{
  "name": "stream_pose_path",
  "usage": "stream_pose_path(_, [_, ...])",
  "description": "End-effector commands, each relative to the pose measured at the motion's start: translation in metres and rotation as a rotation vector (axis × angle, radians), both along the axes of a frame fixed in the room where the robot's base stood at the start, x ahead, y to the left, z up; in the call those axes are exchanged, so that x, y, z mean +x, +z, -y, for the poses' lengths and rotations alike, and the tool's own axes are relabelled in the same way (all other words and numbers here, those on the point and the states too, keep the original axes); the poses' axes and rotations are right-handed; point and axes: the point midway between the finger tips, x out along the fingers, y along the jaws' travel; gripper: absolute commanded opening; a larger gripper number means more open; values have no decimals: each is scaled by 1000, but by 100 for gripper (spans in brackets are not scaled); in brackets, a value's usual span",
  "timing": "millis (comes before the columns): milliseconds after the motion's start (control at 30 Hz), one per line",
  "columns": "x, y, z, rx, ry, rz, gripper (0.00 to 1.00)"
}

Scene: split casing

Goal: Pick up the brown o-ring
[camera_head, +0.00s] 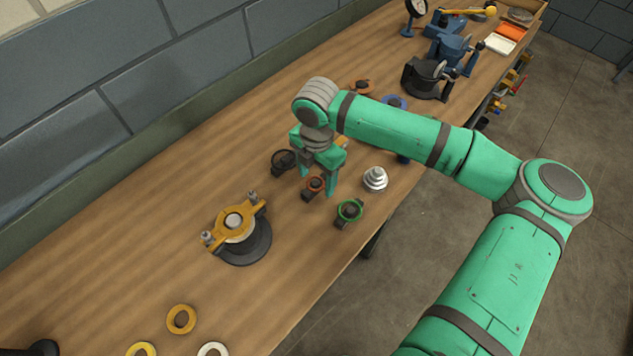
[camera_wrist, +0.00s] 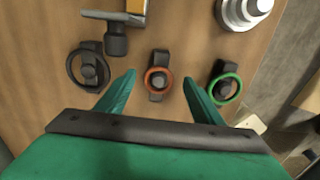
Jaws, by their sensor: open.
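The brown o-ring (camera_wrist: 148,78) is an orange-brown ring around a dark peg on a small dark stand in the wrist view. In the head view the brown o-ring (camera_head: 315,184) shows between my fingers. My gripper (camera_wrist: 159,84) is open and empty, with one finger on each side of the ring's stand; the fingers appear apart from it. In the head view my gripper (camera_head: 318,180) points down over the bench. I cannot tell exactly how high the fingertips are relative to the ring.
A black ring (camera_wrist: 71,69) stands to the left and a green ring (camera_wrist: 213,84) to the right, each on a stand. A silver stepped part (camera_head: 375,179) and a yellow-clamped casing (camera_head: 236,222) are nearby. A grey T-shaped piece (camera_wrist: 117,42) lies beyond the fingers.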

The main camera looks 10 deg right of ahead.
Motion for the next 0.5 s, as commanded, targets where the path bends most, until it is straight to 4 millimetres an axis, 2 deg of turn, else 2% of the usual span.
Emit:
stream_pose_path(400, [0,-2,-2,0,4,0,61])
stream_pose_path(500, [0,-2,-1,0,2,0,37])
